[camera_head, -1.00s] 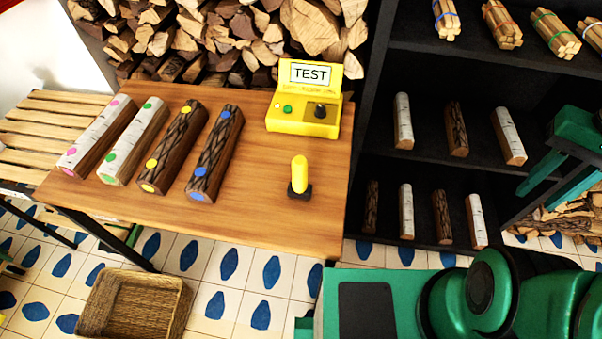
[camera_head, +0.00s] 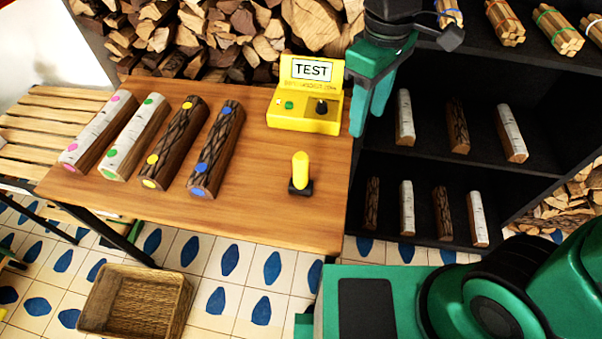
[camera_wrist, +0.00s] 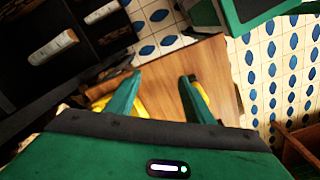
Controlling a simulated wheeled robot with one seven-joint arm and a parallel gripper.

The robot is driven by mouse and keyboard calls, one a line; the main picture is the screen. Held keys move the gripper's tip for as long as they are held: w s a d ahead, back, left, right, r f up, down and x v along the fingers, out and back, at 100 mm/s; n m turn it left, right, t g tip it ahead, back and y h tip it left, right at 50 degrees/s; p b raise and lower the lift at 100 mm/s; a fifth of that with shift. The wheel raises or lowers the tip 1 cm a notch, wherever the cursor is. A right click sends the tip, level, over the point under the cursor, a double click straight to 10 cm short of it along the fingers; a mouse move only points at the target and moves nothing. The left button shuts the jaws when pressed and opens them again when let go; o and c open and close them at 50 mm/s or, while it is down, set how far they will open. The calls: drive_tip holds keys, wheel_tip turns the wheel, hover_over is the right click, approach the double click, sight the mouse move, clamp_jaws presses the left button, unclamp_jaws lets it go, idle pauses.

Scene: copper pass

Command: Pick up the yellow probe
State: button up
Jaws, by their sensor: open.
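The yellow probe (camera_head: 300,169) stands upright in a small black holder (camera_head: 300,188) near the front right of the wooden table (camera_head: 258,220). Behind it is the yellow tester (camera_head: 305,107) with a TEST screen. My gripper (camera_head: 367,122) is open and empty, pointing down by the table's right edge, right of the tester and up and right of the probe. In the wrist view, my gripper (camera_wrist: 158,82) shows both fingers spread. Yellow patches show beside both fingers there; partly hidden, I cannot tell which is the probe.
Several colour-dotted logs (camera_head: 215,150) lie on the table's left half. A black shelf (camera_head: 430,170) with small logs stands right, close to my gripper. A wicker basket (camera_head: 135,305) sits on the floor. The tabletop around the probe is clear.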

sight(300, 155)
drive_tip(key=s+a+n, duration=0.1)
drive_tip(key=a, duration=0.2)
drive_tip(key=s+a+n, duration=0.1)
drive_tip(key=a+n, duration=0.1)
drive_tip(key=a, duration=0.2)
drive_tip(key=s+a+n, duration=0.1)
drive_tip(key=a, duration=0.3)
drive_tip(key=shift+s+a+f, duration=0.15)
drive_tip(key=shift+s+f, duration=0.15)
drive_tip(key=shift+s+a+f+n, duration=0.15)
drive_tip(key=shift+a+f+n, duration=0.1)
drive_tip(key=shift+a+n, duration=0.05)
drive_tip(key=shift+a+f, duration=0.2)
drive_tip(key=shift+f, duration=4.95)
drive_tip(key=c, duration=1.1)
